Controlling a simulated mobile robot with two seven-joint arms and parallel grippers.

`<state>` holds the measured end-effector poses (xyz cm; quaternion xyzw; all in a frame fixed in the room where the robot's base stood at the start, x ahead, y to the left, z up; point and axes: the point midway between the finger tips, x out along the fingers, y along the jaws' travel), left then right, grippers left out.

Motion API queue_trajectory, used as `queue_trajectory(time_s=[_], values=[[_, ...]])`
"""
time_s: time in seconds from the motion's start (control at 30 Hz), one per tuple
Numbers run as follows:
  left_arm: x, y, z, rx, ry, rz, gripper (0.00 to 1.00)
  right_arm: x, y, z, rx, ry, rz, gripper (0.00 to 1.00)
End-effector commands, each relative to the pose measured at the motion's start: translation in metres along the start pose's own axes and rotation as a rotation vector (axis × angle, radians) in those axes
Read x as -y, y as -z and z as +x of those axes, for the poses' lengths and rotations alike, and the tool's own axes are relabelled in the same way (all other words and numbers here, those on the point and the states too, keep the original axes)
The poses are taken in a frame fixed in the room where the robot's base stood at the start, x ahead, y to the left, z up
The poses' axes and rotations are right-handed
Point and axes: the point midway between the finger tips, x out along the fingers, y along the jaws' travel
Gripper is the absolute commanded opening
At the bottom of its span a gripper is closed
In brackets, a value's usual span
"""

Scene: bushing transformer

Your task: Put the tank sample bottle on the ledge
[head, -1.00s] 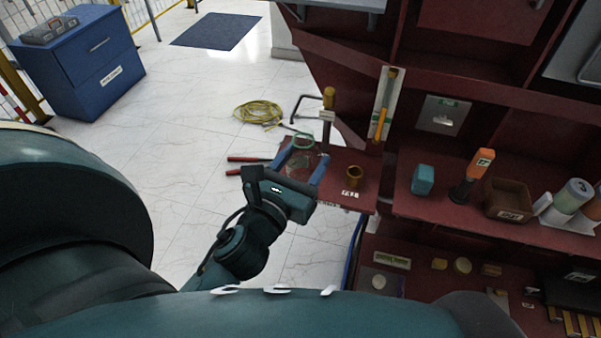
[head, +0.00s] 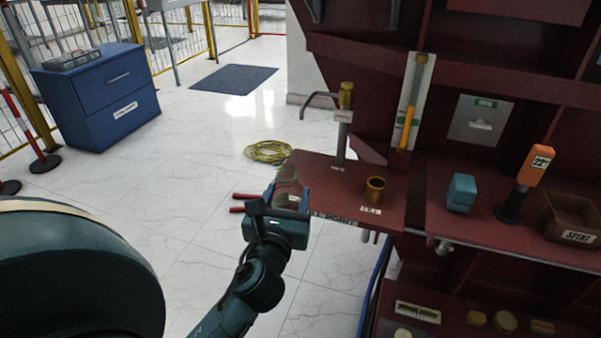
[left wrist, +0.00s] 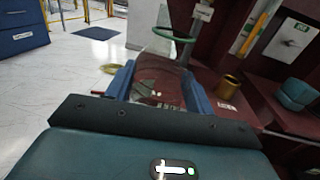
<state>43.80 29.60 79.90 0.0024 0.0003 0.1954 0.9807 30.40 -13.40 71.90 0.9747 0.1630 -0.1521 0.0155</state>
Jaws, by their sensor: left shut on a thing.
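The sample bottle (head: 287,186) is a clear, see-through vessel with a green ring at its top. My left gripper (head: 288,192) is shut on it, with blue fingers on both sides. In the left wrist view the bottle (left wrist: 163,78) stands roughly upright between the fingers (left wrist: 160,88). The dark red ledge (head: 330,192) with a label on its front edge lies behind and right of the bottle. The bottle overlaps the ledge's left end in the head view; I cannot tell whether it touches. My right gripper is not in view.
A brass cup (head: 374,190) stands on the ledge's right part, and a post with a brass-topped tap (head: 344,120) rises at its back. A teal block (head: 461,193), an orange-headed tool (head: 534,167) and a brown bin (head: 572,217) are further right. A yellow coil (head: 268,151) lies on the floor.

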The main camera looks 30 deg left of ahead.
Motion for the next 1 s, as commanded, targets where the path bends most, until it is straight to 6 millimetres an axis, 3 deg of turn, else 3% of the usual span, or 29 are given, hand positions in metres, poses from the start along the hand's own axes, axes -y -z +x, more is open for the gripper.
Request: queue_trajectory(time_s=[0.2,0.4,0.63,0.83,0.9,1.0], values=[[0.0,-0.002,0.061,0.005,-0.001,0.0,0.24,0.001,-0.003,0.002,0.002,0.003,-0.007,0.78],[0.0,-0.001,0.102,0.003,0.0,-0.001,0.24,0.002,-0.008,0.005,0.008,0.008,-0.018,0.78],[0.0,-0.001,0.121,0.003,0.0,-0.001,0.24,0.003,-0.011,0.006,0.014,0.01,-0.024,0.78],[0.0,-0.001,0.156,0.002,-0.001,-0.002,0.24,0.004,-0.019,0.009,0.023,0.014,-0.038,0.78],[0.001,0.013,0.152,-0.001,0.001,-0.002,0.24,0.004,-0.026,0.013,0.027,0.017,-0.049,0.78],[0.0,0.015,0.152,0.0,0.001,-0.001,0.24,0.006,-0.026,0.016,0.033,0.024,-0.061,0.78]])
